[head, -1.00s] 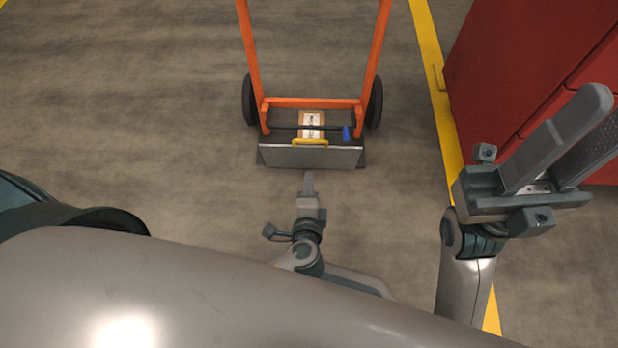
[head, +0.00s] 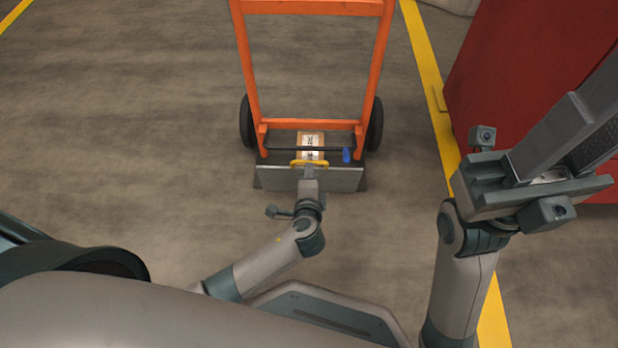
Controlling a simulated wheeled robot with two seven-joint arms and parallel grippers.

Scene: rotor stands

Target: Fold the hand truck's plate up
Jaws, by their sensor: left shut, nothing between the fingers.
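The orange hand truck (head: 307,125) stands upright ahead of me at the top centre of the head view. Its grey plate (head: 340,180) is at its foot, facing me; its exact tilt is hard to tell. A yellow handle (head: 296,163) sits at the plate's upper edge. My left gripper (head: 308,170) is shut and empty, its fingertips over the middle of the plate, just below the yellow handle. I cannot tell whether they touch. My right gripper (head: 590,115) is raised at the right, away from the truck; its fingers look apart and their tips are out of frame.
A small box with a label (head: 311,140) and a blue knob (head: 346,155) on a dark bar are behind the plate. Black wheels (head: 375,125) flank the frame. A red cabinet (head: 510,70) stands right, beyond a yellow floor line (head: 424,50). The floor left is clear.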

